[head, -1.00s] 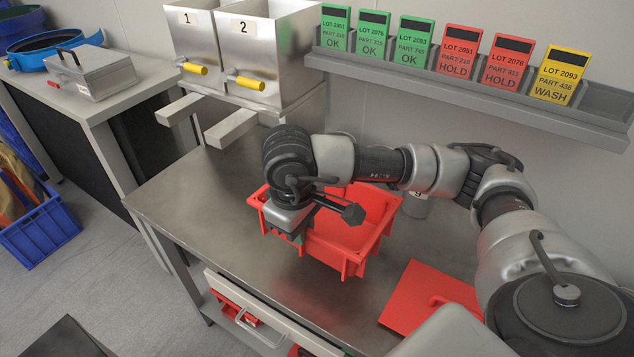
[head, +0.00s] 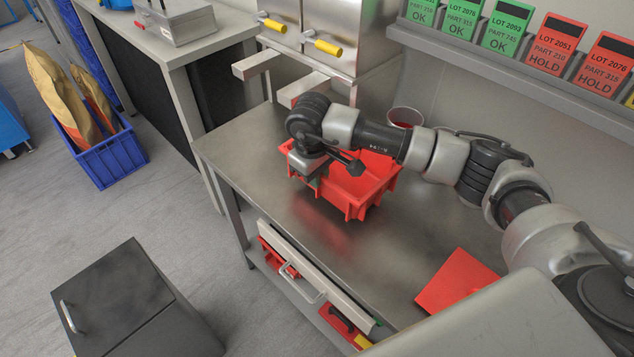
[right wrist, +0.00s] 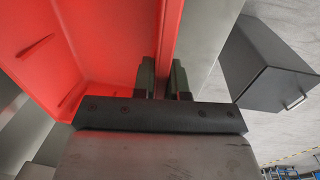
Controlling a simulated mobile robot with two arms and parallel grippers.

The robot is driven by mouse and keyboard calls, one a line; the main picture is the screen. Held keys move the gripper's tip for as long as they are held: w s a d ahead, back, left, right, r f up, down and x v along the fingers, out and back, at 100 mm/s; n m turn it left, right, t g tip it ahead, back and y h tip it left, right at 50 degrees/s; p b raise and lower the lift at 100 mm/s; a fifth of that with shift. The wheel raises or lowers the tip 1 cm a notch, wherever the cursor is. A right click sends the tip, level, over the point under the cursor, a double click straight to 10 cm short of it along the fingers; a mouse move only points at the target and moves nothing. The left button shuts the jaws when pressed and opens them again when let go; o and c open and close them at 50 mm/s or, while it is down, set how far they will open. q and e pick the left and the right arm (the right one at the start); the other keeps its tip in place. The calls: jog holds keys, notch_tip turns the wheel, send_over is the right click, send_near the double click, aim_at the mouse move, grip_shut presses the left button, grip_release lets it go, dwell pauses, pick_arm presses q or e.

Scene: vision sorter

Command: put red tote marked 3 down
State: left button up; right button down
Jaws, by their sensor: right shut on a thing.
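The red tote (head: 365,178) is an open box over the metal workbench (head: 240,150), near the dispensers. It looks level; I cannot tell whether its base touches the bench. My right gripper (head: 309,172) is at its left side, shut on its wall. In the right wrist view the gripper fingers (right wrist: 162,78) straddle the red wall of the tote (right wrist: 100,45). The number on the tote does not show. My right arm covers part of its back. My left gripper is not in view.
A flat red panel (head: 458,282) lies on the bench at right. A cup (head: 405,118) stands behind my arm. Metal dispensers (head: 345,40) with yellow handles stand at the back. A shelf of lot cards (head: 520,75) runs along the wall. Bare bench lies left and front of the tote.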

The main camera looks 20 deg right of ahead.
jog(key=shift+f+p, duration=0.45)
jog(key=shift+f, duration=1.3)
jog(key=shift+f, duration=0.15)
jog(key=c, duration=1.2)
grip_release()
jog(key=shift+s, duration=0.1)
jog(key=shift+o, duration=0.2)
